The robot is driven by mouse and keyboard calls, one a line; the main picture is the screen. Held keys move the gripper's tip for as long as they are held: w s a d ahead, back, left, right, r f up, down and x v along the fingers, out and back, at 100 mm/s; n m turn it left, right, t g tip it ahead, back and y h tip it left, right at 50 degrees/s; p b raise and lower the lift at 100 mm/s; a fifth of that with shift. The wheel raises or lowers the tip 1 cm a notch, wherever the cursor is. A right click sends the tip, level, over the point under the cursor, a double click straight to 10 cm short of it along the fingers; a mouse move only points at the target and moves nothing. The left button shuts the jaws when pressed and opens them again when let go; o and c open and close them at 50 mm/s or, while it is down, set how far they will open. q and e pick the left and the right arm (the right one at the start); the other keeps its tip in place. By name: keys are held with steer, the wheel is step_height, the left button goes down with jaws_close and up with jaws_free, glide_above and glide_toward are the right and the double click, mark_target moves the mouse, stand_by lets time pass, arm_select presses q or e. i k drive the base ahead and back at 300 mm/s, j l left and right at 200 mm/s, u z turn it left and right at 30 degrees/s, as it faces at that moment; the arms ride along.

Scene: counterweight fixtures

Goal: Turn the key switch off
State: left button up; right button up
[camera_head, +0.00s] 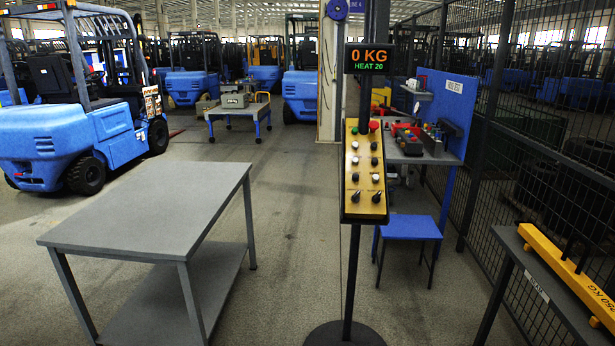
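A yellow control panel (364,172) stands upright on a dark post in the middle of the view. It carries a red button (374,126) at the top and rows of small black and pale controls. Two black rotary controls (377,197) sit at the bottom. I cannot tell which control is the key switch or how it is set; they are too small. A display (369,59) above the panel reads "0 KG" and "HEAT 20". Neither of my grippers is in view.
A bare grey two-level table (150,208) stands at the front left. A yellow bar marked "250 KG" (575,270) lies on a grey bench at the right, beside a mesh fence. A blue stool (411,227) is behind the post. The floor between table and post is clear.

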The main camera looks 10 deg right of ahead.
mark_target(355, 197)
steer(key=i+l+u, duration=0.4)
steer(key=i+l, duration=0.25)
steer(key=i+l+u, duration=0.2)
steer(key=l, duration=0.2)
steer(key=i+l+u, duration=0.2)
steer(key=l, duration=0.25)
steer(key=i+l+u, duration=0.2)
steer(key=i+l, duration=0.15)
steer(key=l, duration=0.1)
